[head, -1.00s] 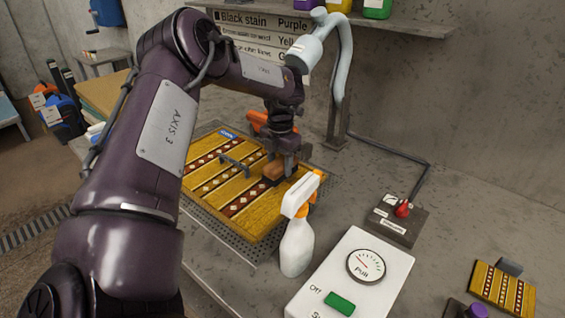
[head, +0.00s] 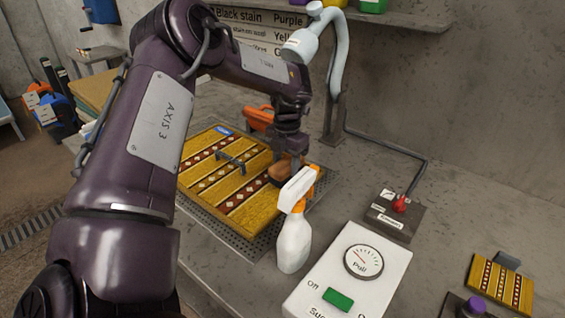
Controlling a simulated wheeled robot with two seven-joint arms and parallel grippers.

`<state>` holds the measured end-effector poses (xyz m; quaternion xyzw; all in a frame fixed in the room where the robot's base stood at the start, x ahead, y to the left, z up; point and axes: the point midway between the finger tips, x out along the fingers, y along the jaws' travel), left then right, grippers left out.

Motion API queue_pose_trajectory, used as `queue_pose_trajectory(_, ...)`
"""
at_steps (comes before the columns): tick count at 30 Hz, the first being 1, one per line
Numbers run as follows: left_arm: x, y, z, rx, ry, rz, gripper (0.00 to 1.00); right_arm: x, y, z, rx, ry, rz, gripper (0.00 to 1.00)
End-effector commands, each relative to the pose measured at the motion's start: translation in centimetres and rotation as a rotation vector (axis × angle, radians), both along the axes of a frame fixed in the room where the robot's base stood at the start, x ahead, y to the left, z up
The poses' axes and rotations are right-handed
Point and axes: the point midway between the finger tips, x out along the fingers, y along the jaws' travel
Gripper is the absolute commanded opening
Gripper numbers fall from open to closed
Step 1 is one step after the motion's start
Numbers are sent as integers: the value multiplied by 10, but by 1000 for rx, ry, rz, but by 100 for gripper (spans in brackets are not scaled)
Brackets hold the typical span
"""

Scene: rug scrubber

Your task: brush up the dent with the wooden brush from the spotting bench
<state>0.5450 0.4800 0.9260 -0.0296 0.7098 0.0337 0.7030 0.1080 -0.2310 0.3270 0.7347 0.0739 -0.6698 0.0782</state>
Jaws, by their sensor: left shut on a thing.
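The wooden brush (head: 281,172) is a small brown block at the right part of the yellow patterned rug (head: 215,200). My left gripper (head: 288,160) points down and is shut on the brush. The brush is at or just above the rug; I cannot tell if its bristles touch. The rug lies on a perforated metal grid (head: 258,243) on the grey spotting bench (head: 350,195). The dent is not distinguishable in this view. My right gripper is not in view.
A white spray bottle (head: 293,240) with an orange trigger stands close in front of the gripper. A grey handle-like bar (head: 232,160) lies on the rug. An orange tool (head: 258,117) sits behind it. A suction box (head: 350,270) and red-knob switch (head: 398,205) stand right.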

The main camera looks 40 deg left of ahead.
Motion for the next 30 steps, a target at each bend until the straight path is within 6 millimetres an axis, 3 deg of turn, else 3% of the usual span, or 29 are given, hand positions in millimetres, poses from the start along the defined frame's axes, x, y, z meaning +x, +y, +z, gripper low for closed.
queue_pose_trajectory(16, 2, -18, 1, 0, -1, -1, 18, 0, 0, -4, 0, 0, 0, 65)
queue_pose_trajectory(30, 0, 0, -3, 2, -2, 0, 18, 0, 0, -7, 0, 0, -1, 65)
